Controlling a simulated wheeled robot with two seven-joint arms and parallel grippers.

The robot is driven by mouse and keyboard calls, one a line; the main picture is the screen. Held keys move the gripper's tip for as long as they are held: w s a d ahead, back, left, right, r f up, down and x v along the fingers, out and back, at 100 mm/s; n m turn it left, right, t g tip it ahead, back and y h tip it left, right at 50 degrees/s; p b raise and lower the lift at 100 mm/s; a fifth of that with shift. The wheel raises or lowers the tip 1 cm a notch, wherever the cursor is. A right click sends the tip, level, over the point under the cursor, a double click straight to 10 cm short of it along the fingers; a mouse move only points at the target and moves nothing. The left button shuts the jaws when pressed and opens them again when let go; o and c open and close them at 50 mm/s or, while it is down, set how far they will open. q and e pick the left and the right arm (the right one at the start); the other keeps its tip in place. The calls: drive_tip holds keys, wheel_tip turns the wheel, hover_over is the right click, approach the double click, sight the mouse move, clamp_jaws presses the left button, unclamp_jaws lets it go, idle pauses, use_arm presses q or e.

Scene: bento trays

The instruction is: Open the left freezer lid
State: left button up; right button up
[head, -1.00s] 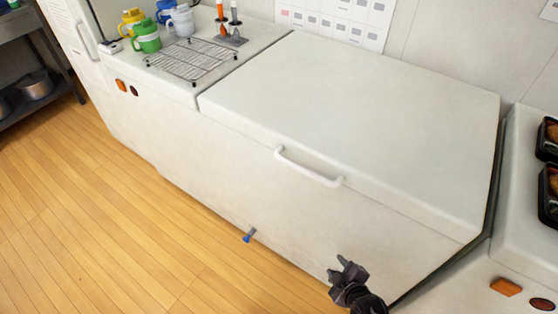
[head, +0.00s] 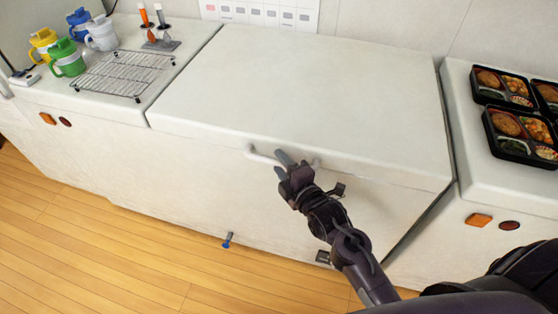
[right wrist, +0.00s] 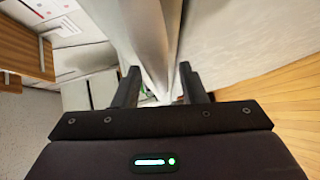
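The white freezer lid (head: 300,85) lies shut on the freezer body (head: 190,175) in the middle of the head view. Its white bar handle (head: 262,156) is on the front face near the lid's edge. My right gripper (head: 283,165) is at the handle and hides its middle. In the right wrist view the fingers of my right gripper (right wrist: 160,88) stand apart, with a pale surface, seemingly the handle (right wrist: 146,40), between and in front of them. Contact with the handle cannot be made out. My left gripper is not in view.
The lid top is bare. On the left counter are a wire rack (head: 122,75), a green mug (head: 68,60) and other mugs. Bento trays (head: 520,135) sit on the white surface at the right. A blue-tipped tap (head: 227,240) sticks out low on the front.

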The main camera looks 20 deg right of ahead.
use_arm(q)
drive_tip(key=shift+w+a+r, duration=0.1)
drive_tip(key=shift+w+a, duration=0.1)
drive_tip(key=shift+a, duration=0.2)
use_arm(e)
drive_tip(key=shift+w+a, duration=0.1)
drive_tip(key=shift+w, duration=0.45)
clamp_jaws()
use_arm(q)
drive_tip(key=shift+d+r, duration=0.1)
